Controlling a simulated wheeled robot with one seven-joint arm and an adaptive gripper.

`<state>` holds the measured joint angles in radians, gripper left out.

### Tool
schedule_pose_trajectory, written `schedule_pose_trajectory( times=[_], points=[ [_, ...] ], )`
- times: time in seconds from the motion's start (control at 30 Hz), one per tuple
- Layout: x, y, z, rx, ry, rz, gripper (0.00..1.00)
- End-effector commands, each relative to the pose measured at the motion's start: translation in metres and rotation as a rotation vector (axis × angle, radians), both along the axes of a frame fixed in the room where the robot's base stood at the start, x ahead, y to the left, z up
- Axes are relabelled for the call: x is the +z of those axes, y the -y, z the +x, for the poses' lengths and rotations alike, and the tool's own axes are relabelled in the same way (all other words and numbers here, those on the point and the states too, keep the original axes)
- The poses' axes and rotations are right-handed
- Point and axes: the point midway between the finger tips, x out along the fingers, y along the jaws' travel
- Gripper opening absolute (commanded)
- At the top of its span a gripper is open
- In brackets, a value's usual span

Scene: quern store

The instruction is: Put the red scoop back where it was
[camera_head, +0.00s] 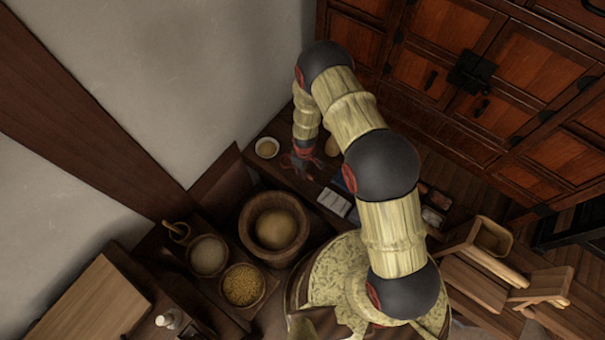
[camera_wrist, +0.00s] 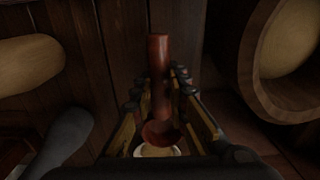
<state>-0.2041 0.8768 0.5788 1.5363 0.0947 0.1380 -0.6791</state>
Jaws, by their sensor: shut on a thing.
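The red scoop (camera_wrist: 158,62) is a dark red-brown piece with a straight handle and a rounded end, seen in the wrist view. My gripper (camera_wrist: 158,88) is shut on it, with a finger on either side. In the head view my gripper (camera_head: 302,166) is low over the dark wooden bench, to the right of a small white bowl (camera_head: 267,148). A pale-rimmed round thing, probably that bowl, shows partly behind the scoop's rounded end in the wrist view (camera_wrist: 150,151). I cannot make out the scoop clearly in the head view.
Grain bowls (camera_head: 209,256) stand at the lower left. White slips (camera_head: 335,202) lie right of the big bowl. Wooden cabinets (camera_head: 455,60) line the back.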

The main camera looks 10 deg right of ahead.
Motion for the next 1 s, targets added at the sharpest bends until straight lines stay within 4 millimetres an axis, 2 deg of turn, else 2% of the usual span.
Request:
schedule_pose_trajectory(
  times=[0.13,0.33,0.73,0.77,1.0],
  points=[
    [-0.008,-0.002,0.007,0.0,0.001,0.0,0.0],
    [-0.037,-0.001,0.006,0.0,-0.001,-0.001,0.0],
    [-0.041,-0.001,0.006,0.0,0.001,-0.001,0.0],
    [-0.04,-0.001,0.006,0.0,0.001,-0.001,0.17],
    [-0.039,-0.001,0.006,0.0,0.001,-0.001,0.3]
  ],
)
